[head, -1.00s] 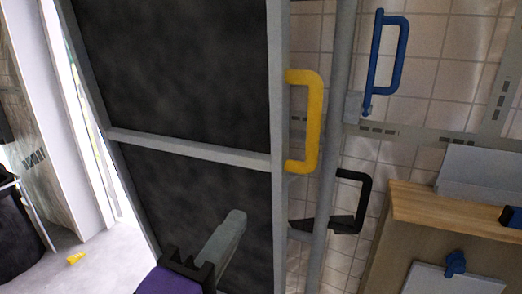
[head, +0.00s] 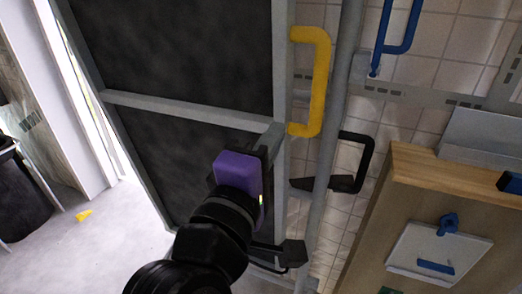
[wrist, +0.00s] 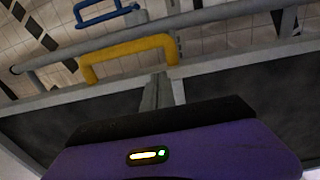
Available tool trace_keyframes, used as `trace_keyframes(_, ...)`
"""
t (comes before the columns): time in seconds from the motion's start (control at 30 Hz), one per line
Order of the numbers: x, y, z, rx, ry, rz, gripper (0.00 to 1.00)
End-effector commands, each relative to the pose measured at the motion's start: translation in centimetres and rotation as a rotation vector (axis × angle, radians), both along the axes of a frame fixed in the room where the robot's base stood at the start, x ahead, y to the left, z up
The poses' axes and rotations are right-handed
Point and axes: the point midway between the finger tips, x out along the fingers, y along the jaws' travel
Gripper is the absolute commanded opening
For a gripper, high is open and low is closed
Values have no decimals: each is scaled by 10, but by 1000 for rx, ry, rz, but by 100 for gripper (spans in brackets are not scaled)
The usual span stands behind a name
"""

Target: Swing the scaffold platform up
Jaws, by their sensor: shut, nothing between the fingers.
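The scaffold platform (head: 190,60) is a dark panel in a grey frame with a crossbar. It stands steeply on edge at the left of the head view, and its dark face also shows in the wrist view (wrist: 240,92). A yellow handle (head: 321,80) is on its right frame edge; it also shows in the wrist view (wrist: 128,46). My gripper (head: 272,137), with a purple body, is shut and empty. Its grey fingers (wrist: 155,90) are in front of the panel near the crossbar's right end, below and left of the handle. Whether they touch the frame I cannot tell.
A grey upright pole (head: 335,120) stands right of the panel, with a black handle (head: 365,165) beside it. A blue handle (head: 401,30) is on the tiled wall. A wooden cabinet (head: 400,185) fills the lower right.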

Motion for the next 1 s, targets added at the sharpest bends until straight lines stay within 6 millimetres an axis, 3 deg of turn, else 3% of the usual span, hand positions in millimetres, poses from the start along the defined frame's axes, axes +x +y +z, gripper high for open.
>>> trace_keyframes(0.2,13,-5,2,1,0,0,0)
trace_keyframes(0.63,17,-6,5,2,5,-1,0)
trace_keyframes(1.0,73,-27,19,31,90,-2,0)
